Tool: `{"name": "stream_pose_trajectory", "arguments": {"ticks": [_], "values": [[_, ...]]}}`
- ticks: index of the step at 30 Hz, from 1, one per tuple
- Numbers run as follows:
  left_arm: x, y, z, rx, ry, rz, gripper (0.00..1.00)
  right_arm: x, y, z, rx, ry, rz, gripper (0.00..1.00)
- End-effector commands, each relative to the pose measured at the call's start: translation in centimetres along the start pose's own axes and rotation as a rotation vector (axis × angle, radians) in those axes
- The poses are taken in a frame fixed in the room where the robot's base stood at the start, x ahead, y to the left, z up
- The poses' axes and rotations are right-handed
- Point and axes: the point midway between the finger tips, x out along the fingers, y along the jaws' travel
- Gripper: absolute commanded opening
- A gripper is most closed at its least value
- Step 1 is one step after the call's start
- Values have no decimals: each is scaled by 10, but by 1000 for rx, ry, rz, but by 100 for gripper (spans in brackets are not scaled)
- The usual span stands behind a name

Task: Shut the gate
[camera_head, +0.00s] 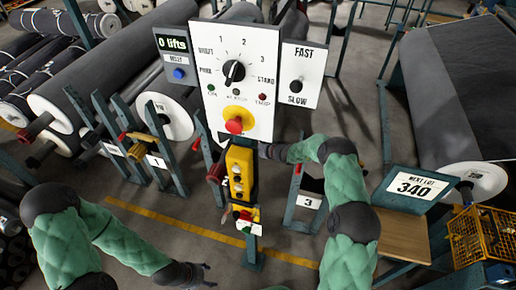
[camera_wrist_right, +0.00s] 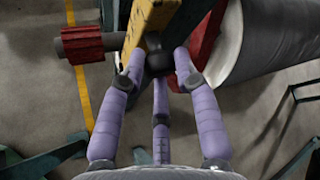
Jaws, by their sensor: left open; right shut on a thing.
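Numbered green frames stand before the rolls; plate 1 (camera_head: 156,161) and plate 3 (camera_head: 308,202) are readable. I cannot tell for sure which part is the gate. My right gripper (camera_wrist_right: 160,68) is shut around a black knob (camera_wrist_right: 158,60) beside a yellow bar (camera_wrist_right: 152,22) in the wrist view. In the head view my right gripper (camera_head: 266,150) reaches just below the white panel, beside the yellow box (camera_head: 240,174), its fingertips partly hidden. My left gripper (camera_head: 205,275) is open and empty, low over the floor.
A control panel (camera_head: 262,70) with a dial and red button (camera_head: 234,125) stands centrally. Its display (camera_head: 173,43) reads 0 lifts. A red grip (camera_wrist_right: 85,44) juts left of the knob. A wire basket (camera_head: 478,236) stands right. Floor at lower left centre is clear.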

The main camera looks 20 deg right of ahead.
Motion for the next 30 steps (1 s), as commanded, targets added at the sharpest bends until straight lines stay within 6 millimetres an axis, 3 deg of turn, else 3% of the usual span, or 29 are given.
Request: {"name": "stream_pose_trajectory", "arguments": {"ticks": [7, 20, 21, 23, 30], "values": [[1, 0, 0, 0, 0, 0, 60, 14, -8, 20, -58, 94, 80, 0], [1, 0, 0, 0, 0, 0, 60, 16, -10, 22, -70, 122, 96, 0], [1, 0, 0, 0, 0, 0, 60, 16, -10, 22, -70, 122, 96, 37], [1, 0, 0, 0, 0, 0, 60, 16, -11, 22, -70, 122, 96, 54], [1, 0, 0, 0, 0, 0, 60, 16, -10, 23, -70, 121, 96, 54]]}}
